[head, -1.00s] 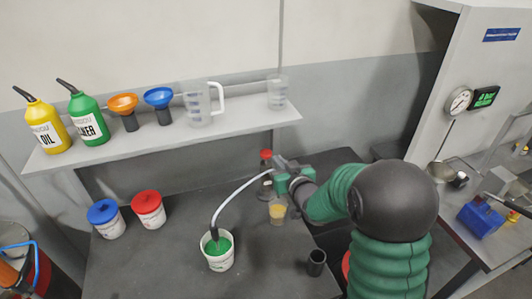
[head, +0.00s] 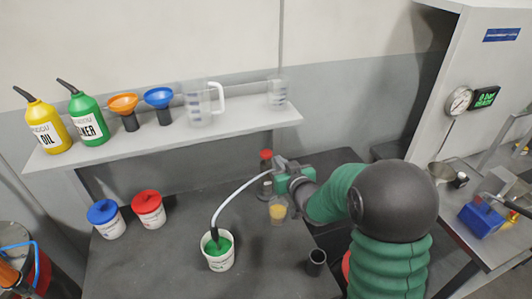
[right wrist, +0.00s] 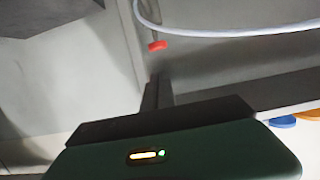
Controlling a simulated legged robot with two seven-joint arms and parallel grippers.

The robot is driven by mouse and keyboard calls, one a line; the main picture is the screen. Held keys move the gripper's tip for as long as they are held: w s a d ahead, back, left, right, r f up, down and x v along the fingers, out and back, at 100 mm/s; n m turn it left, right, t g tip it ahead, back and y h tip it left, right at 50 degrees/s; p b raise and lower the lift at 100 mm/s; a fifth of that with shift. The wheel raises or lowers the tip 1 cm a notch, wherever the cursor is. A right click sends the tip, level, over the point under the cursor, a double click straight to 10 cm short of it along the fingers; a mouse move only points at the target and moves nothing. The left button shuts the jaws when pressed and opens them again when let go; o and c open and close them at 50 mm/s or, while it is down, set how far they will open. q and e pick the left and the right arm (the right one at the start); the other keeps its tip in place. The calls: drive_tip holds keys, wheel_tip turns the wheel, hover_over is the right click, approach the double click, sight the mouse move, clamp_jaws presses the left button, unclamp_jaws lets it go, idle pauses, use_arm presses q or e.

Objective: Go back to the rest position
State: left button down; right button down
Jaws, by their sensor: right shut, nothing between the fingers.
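My right gripper (head: 280,165) is at the back of the dark workbench, with its green arm reaching in from the right. It is shut and empty. My left gripper is in no view.
A white hose (head: 240,190) arcs from beside my gripper into a bucket of green liquid (head: 219,250). A black cup (head: 316,262) stands near my arm. Blue- and red-lidded tubs (head: 149,210) stand left. A shelf (head: 200,137) holds bottles, funnels and jugs above.

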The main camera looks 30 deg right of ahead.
idle(0.5)
drive_tip(key=s+a+f+n+g+y, duration=0.1)
drive_tip(key=s+a+f+g, duration=0.5)
drive_tip(key=s+a, duration=0.4)
drive_tip(key=s+a+f+n+g+y, duration=0.1)
drive_tip(key=s+a+f+g, duration=0.5)
drive_tip(key=s, duration=0.7)
drive_tip(key=a+f+y, duration=0.1)
drive_tip(key=a+f, duration=0.1)
drive_tip(key=a, duration=0.1)
drive_tip(key=shift+a+n, duration=0.3)
drive_tip(key=shift+a, duration=0.05)
